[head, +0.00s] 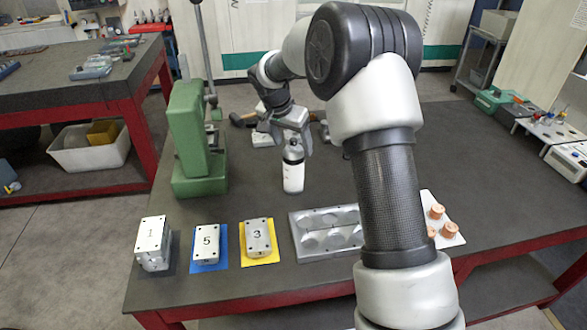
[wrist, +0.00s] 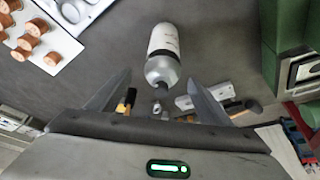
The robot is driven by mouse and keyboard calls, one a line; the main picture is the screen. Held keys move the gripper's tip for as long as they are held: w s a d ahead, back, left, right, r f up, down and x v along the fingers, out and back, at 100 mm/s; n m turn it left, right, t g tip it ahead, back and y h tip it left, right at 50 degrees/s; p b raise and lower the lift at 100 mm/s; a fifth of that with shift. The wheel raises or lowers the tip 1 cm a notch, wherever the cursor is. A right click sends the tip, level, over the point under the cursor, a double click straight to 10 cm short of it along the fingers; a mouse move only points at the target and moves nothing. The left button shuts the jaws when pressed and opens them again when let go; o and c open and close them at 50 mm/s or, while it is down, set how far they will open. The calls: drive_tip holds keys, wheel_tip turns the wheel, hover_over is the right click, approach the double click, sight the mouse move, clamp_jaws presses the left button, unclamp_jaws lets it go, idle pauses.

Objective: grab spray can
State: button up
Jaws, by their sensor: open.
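The spray can (head: 293,172) is a white and grey cylinder with a dark top. It stands upright on the dark workbench in the head view, right of the green press. In the wrist view the spray can (wrist: 163,58) shows with its dark nozzle toward my gripper. My gripper (head: 294,140) is at the top of the can in the head view, its fingers partly hidden. In the wrist view my gripper (wrist: 160,95) is open, its two fingers apart on either side of the nozzle end. I cannot tell whether either finger touches the can.
A green press (head: 190,140) stands left of the can. Numbered mould blocks (head: 207,243) and a metal plate with round recesses (head: 325,232) lie along the front edge. Copper-coloured pieces sit on a white plate (head: 452,238) at right. Hammers lie behind the can.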

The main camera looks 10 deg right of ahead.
sight(294, 168)
drive_tip(key=shift+a+p+x, duration=0.15)
drive_tip(key=shift+p+x, duration=0.15)
drive_tip(key=shift+x, duration=1.05)
drive_tip(key=shift+a+p+x, duration=0.1)
drive_tip(key=shift+p+x, duration=0.15)
drive_tip(key=shift+x, duration=1.15)
drive_tip(key=c, duration=1.8)
